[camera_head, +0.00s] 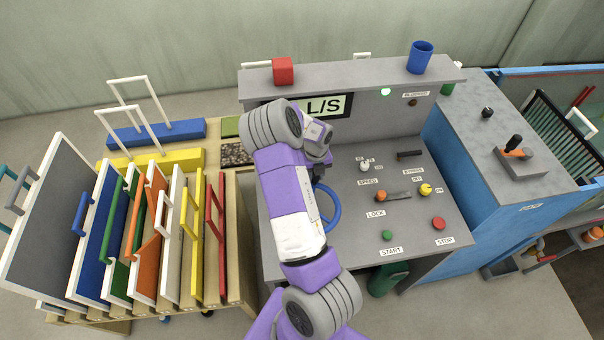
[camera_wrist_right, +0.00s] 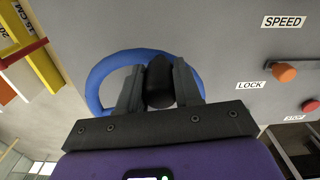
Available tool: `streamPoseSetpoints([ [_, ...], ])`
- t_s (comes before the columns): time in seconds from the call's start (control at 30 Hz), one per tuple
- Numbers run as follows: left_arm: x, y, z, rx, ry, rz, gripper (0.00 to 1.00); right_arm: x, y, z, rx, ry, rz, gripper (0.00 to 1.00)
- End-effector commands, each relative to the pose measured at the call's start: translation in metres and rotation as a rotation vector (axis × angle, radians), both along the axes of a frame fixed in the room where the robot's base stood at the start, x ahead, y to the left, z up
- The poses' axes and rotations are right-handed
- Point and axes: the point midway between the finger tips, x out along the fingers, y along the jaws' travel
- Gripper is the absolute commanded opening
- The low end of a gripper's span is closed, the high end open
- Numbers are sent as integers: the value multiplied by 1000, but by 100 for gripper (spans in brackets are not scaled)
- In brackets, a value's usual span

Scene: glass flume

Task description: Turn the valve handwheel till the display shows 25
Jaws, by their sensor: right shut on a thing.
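The blue valve handwheel (camera_head: 333,215) is on the grey console panel, partly hidden behind my right arm in the head view. In the right wrist view its blue rim (camera_wrist_right: 100,80) passes behind the fingers. My right gripper (camera_wrist_right: 158,88) is shut on the wheel's black knob (camera_wrist_right: 160,82), with one finger on each side. In the head view my right gripper (camera_head: 321,172) is at the wheel, mostly covered by my wrist. The display (camera_head: 328,106) shows "L/S"; my arm covers its left part, so the number cannot be read. My left gripper is out of view.
The panel has a speed knob (camera_head: 364,166), an orange-knobbed lock lever (camera_head: 380,196), a green start button (camera_head: 387,235) and a red stop button (camera_head: 438,223). A red cube (camera_head: 283,71) and a blue cup (camera_head: 420,57) stand on the shelf. Coloured panels (camera_head: 150,235) stand racked at left.

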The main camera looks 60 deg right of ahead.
Motion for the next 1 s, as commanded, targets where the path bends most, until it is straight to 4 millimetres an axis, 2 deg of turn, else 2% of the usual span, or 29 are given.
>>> streamPoseSetpoints([
  [0.1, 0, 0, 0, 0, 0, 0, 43, -6, -2, 0, -2, 6, -3, 0],
  [0.43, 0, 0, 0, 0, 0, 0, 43, -5, -2, 0, 0, 7, 1, 0],
  [0.47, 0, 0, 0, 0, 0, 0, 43, -5, -1, 0, 0, 7, 1, 38],
  [0.6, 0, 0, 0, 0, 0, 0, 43, -5, -1, -1, 0, 6, 0, 59],
  [0.87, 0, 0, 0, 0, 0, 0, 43, -3, -1, 0, 1, 4, 0, 59],
  [1.0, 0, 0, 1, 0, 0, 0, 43, -2, -1, 11, -1, 0, 0, 59],
])
